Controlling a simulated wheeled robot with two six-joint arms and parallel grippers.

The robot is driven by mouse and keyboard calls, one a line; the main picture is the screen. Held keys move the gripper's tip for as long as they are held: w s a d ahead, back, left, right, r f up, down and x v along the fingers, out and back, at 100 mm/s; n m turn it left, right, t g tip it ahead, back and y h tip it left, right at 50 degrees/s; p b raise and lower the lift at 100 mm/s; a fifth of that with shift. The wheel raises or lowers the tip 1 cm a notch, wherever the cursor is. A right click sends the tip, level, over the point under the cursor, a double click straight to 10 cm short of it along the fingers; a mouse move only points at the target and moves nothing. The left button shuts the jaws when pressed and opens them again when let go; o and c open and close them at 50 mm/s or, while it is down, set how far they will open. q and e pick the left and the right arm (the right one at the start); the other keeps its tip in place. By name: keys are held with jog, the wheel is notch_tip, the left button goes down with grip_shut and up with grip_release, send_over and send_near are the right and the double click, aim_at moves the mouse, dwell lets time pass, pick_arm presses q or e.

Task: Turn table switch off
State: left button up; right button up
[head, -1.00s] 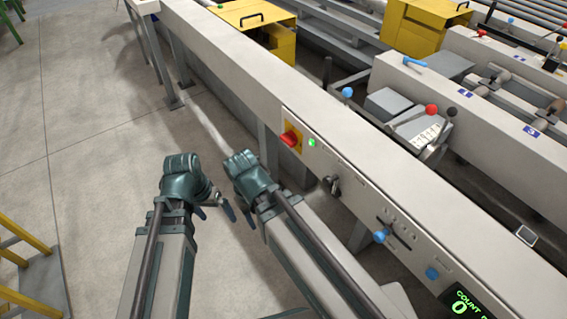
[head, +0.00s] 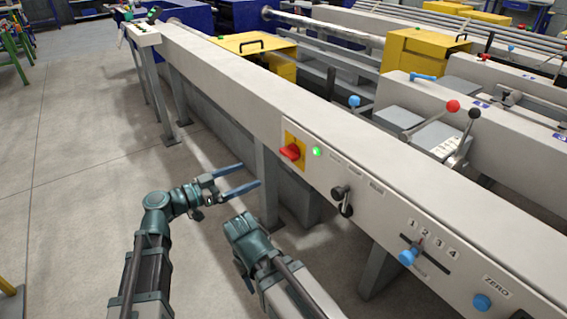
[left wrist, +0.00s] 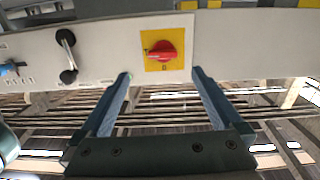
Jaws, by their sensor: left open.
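The table switch is a red rotary knob (head: 291,152) on a yellow plate (head: 301,141), on the front face of the long grey table (head: 222,88). In the left wrist view the red knob (left wrist: 163,51) lies crosswise, with a "0" below it on the plate. A green lamp (head: 317,152) beside it is lit. My left gripper (head: 250,174) is open and empty, its fingers pointing at the panel, short of the knob. In the left wrist view the knob shows just beyond and between the fingertips (left wrist: 161,74). My right wrist (head: 246,237) shows, but its fingers are hidden.
Right of the switch are a black-knobbed crank (head: 342,199), a blue slider knob (head: 408,257) and a blue ZERO button (head: 482,302). A table leg (head: 267,180) stands below the switch. The floor (head: 85,140) on the left is clear.

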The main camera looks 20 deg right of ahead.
aim_at(285, 156)
pick_arm(q)
jog(key=shift+w+r, duration=0.25)
jog(key=shift+r, duration=0.1)
jog(key=x, duration=1.3)
jog(key=shift+w+d+r, duration=0.15)
jog(key=shift+d+r, duration=0.1)
jog(key=shift+d, duration=0.05)
